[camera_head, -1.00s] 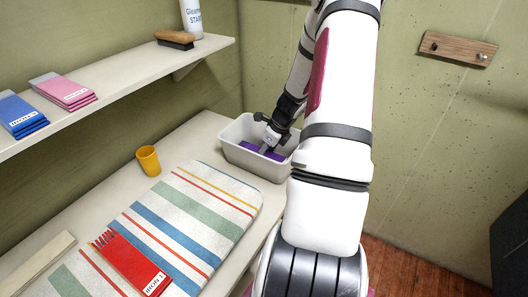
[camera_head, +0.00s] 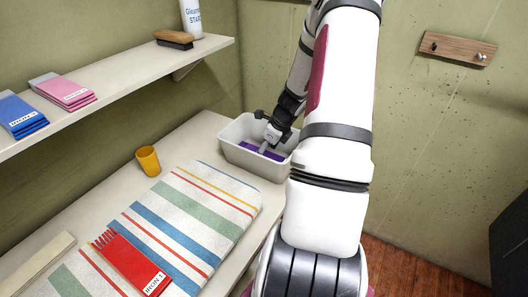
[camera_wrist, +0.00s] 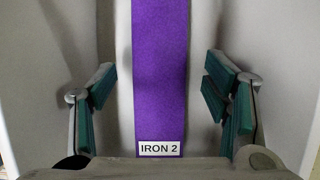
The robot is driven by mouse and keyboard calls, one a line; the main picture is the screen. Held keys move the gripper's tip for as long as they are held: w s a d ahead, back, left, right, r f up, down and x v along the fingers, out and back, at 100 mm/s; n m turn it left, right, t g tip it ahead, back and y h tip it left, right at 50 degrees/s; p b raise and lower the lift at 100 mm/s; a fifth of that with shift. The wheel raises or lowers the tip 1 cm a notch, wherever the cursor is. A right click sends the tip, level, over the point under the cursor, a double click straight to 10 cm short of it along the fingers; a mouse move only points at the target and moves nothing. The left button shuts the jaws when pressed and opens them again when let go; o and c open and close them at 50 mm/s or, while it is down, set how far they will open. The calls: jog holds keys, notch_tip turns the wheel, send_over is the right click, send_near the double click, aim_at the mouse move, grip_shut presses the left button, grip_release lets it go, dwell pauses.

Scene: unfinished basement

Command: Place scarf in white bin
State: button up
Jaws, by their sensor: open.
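A purple scarf (camera_wrist: 160,75) with a label reading "IRON 2" lies in the white bin, and it also shows in the head view (camera_head: 262,152). The white bin (camera_head: 252,167) stands at the far end of the counter. My gripper (camera_wrist: 165,105) is open, with its two fingers apart on either side of the scarf and not touching it. In the head view my gripper (camera_head: 266,142) is inside the bin's opening. A red folded scarf (camera_head: 133,262) with a label and fringe lies on the striped ironing pad (camera_head: 205,205).
A yellow cup (camera_head: 148,160) stands between the pad and the wall. The shelf (camera_head: 125,82) above holds a blue cloth (camera_head: 20,115), a pink cloth (camera_head: 62,92), a brush (camera_head: 175,39) and a spray bottle (camera_head: 191,17). A wooden hook rack (camera_head: 458,48) is on the right wall.

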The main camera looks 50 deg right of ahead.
jog(key=v, duration=1.1)
jog(key=w+a+r+n, duration=0.2)
jog(key=a+r+n, duration=0.55)
jog(key=a, duration=0.35)
jog(key=w+a+r+n, duration=0.2)
jog(key=a+r+n, duration=0.55)
jog(key=a, duration=0.25)
jog(key=s+a+r+n, duration=0.2)
jog(key=s+a+n, duration=0.5)
jog(key=n, duration=0.3)
jog(key=s+a+r+n, duration=0.3)
jog(key=s+a+n, duration=0.4)
jog(key=a+n, duration=0.3)
jog(key=shift+r, duration=0.3)
